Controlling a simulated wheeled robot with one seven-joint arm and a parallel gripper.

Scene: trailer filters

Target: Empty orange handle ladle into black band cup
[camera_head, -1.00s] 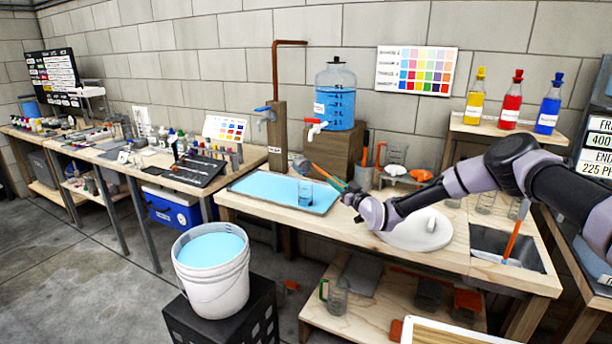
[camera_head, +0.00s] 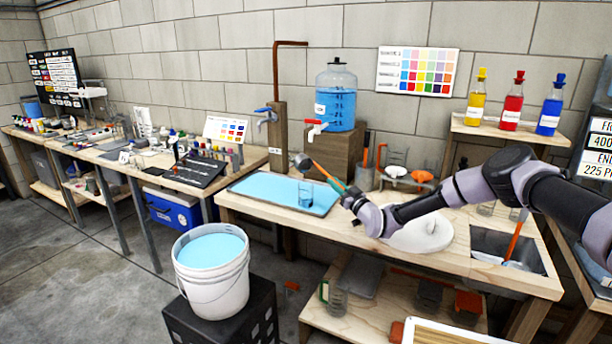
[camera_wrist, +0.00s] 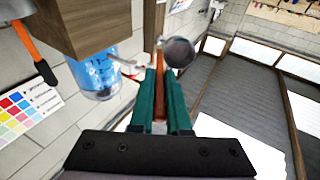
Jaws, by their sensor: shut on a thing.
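My gripper (camera_head: 340,187) has green fingers shut on the orange handle of the ladle (camera_head: 302,162). The handle slants up and left from the fingers to the grey, round bowl, left of the wooden stand. In the wrist view my gripper (camera_wrist: 159,95) pinches the orange handle, and the ladle bowl (camera_wrist: 178,52) shows beyond the fingertips. I cannot see whether the bowl holds anything.
A blue water jug (camera_head: 336,97) with a red-and-white tap (camera_head: 316,129) stands on a wooden stand (camera_head: 338,152) behind the ladle. A wooden post with a blue-handled tap (camera_head: 266,114) stands left. A white bucket of blue liquid (camera_head: 212,275) is in front. A sink (camera_head: 495,245) lies right.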

